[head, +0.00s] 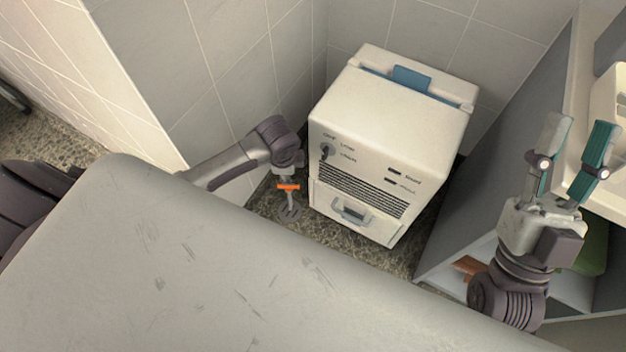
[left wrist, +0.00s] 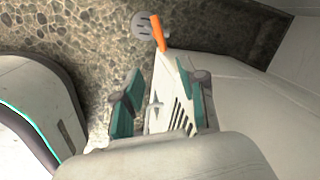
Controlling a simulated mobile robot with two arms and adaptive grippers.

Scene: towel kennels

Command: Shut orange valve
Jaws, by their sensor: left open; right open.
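The orange valve handle (head: 289,187) sits on a grey stem above a round floor flange (head: 290,213), left of a white machine. It also shows in the left wrist view as an orange bar (left wrist: 159,33) with the grey flange (left wrist: 146,24) behind it. My left gripper (left wrist: 160,100) is open and nothing is held in it; the bar lies beyond its fingers in that view. In the head view my left wrist is just above the handle and its fingers are mostly hidden. My right gripper (head: 579,140) is open and empty at the right, far from the valve.
The white machine (head: 365,135) with a knob, grille and drawer handle stands close right of the valve. Tiled walls (head: 235,60) are behind and left. A grey shelf unit (head: 500,145) with towels is at the right. A broad grey surface (head: 200,270) fills the foreground.

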